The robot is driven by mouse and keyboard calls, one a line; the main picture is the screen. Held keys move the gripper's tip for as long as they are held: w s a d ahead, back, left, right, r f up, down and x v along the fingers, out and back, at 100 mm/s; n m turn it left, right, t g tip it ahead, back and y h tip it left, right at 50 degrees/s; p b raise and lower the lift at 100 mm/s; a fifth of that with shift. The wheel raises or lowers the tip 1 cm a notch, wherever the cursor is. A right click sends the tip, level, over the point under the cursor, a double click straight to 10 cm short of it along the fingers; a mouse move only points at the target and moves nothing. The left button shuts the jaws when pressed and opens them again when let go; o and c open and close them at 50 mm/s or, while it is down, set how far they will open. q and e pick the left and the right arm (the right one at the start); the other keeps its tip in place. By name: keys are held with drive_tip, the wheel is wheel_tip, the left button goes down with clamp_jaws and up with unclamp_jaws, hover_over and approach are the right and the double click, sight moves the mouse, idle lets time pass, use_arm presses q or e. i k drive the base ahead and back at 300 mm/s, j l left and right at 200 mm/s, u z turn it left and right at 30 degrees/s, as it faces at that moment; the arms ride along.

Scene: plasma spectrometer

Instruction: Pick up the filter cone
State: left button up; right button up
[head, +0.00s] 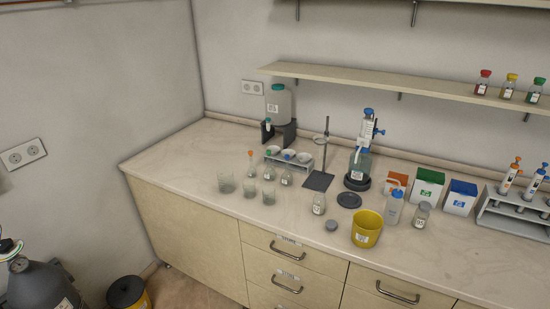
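I cannot single out the filter cone with certainty at this size. A small grey rack (299,165) on the counter holds several small white rounded items, such as this white item (304,157); they may be filter cones or funnels, too small to tell. A metal ring stand (325,155) is just right of the rack, with its ring empty as far as I can see. Neither of my grippers is in view.
Glass beakers (226,183) and flasks stand in front of the rack. A large canister (279,104) is behind. The counter's left end (165,160) is clear.

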sight(275, 150)
drive_tip(key=i+l, duration=0.15)
drive_tip(key=l, duration=0.15)
drive_tip(key=i+j+z, duration=0.1)
drive_tip(key=z, duration=0.3)
drive_tip(key=i+j+z, duration=0.15)
drive_tip(key=z, duration=0.25)
drive_tip(key=i+j+z, duration=0.2)
drive_tip(key=z, duration=0.25)
